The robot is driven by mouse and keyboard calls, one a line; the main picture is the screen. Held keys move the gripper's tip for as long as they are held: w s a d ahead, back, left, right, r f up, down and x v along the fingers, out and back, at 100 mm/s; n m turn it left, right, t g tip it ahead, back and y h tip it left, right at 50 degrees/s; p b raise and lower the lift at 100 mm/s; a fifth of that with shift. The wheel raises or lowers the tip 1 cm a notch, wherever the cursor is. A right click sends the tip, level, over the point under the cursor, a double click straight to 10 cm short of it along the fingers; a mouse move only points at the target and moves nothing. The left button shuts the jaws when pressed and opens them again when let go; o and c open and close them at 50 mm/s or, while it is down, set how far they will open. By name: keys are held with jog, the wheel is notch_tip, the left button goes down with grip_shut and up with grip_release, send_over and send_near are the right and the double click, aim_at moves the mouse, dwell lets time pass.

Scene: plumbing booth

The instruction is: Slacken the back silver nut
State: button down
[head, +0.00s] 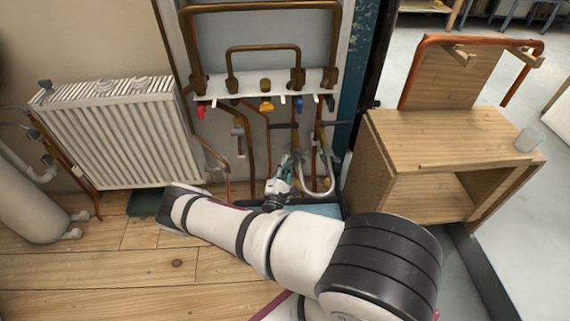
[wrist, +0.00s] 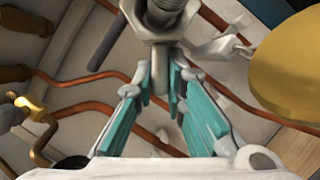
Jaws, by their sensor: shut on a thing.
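A silver hex nut (wrist: 158,30) on a threaded silver fitting shows at the top middle of the wrist view. Whether this is the back nut of several cannot be told from the wrist view. In the head view my gripper (head: 284,176) is among the pipes below the valve manifold, beside a silver curved pipe (head: 318,188). The nut itself is too small or hidden to make out there.
A valve manifold (head: 262,82) with copper pipes is above my gripper. A white radiator (head: 120,135) stands left, and a wooden bench (head: 445,135) stands right. In the wrist view, copper pipes (wrist: 110,105) run behind the fingers, and a large brass disc (wrist: 290,68) is at right.

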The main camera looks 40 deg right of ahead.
jog(key=shift+s+d, duration=0.1)
jog(key=shift+s, duration=0.05)
jog(key=c, duration=1.6)
grip_release()
jog(key=shift+c, duration=0.2)
jog(key=v, duration=1.2)
